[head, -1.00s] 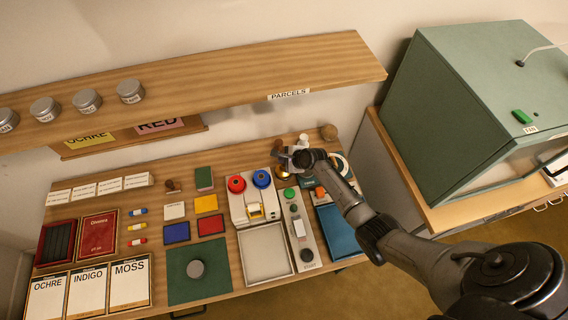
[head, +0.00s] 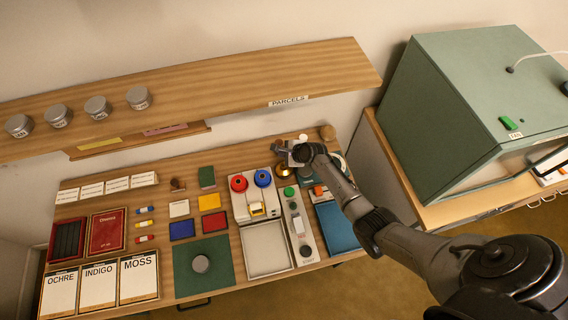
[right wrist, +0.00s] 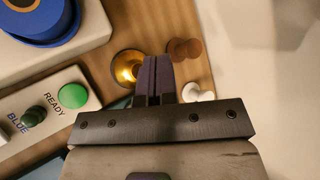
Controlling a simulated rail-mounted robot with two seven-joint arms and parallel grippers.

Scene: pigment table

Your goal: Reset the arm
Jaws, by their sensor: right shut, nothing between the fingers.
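My right gripper (head: 284,148) is over the back right part of the pigment table (head: 150,198). In the right wrist view its two dark fingers (right wrist: 156,75) are pressed together with nothing between them. They are in front of a small brass dish (right wrist: 125,66), and I cannot tell how high above it they are. A brown knob-topped thing (right wrist: 184,50) and a white one (right wrist: 197,93) are beside the fingers. My right arm reaches in from the lower right. My left gripper is not in view.
A shelf with several tins (head: 97,107) runs above the table's back. A green cabinet (head: 450,110) stands at right. A grey tray (head: 268,250) is empty.

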